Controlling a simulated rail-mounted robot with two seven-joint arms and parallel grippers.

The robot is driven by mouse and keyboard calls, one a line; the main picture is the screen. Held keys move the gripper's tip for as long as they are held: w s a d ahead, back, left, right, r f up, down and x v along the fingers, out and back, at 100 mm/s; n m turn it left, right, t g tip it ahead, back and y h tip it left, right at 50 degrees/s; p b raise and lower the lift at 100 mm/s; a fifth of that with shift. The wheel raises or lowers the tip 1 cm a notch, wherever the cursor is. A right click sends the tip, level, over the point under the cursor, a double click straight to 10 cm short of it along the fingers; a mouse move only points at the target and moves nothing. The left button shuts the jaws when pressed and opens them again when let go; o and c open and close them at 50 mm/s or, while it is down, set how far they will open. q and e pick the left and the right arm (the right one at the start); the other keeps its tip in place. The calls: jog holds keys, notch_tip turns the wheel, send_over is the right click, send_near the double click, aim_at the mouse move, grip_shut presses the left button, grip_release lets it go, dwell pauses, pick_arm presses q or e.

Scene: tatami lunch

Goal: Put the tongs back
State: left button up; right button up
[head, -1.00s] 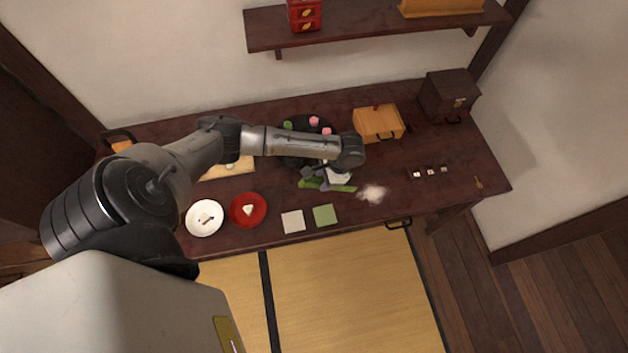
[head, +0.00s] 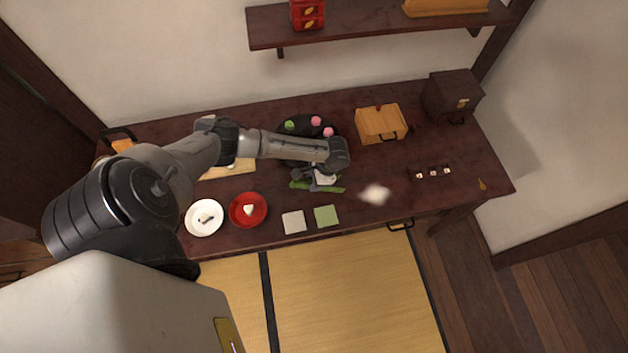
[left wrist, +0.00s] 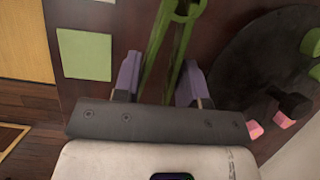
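The green tongs (head: 331,189) are over the front middle of the dark table, in front of the round black tray. In the left wrist view the tongs (left wrist: 155,62) run between the two purple fingers, with their bend at the top of the picture. My left gripper (head: 318,182) is around the tongs, and their two legs lie close against the fingers; it looks shut on them. The left gripper (left wrist: 160,82) partly hides the legs' lower ends. Whether the tongs touch the table is hard to tell. My right gripper is not in view.
The black tray (left wrist: 235,65) holds pink and green sweets. A green square (head: 326,215) and a pale square (head: 293,221) lie in front, with a red plate (head: 237,211) and white plate (head: 204,230) left. A wooden box (head: 378,124) stands behind right. A white patch (head: 375,193) lies right.

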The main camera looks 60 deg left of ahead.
pick_arm(q)
jog(key=shift+f, duration=0.1)
jog(key=shift+f, duration=0.15)
jog(key=o, duration=0.5)
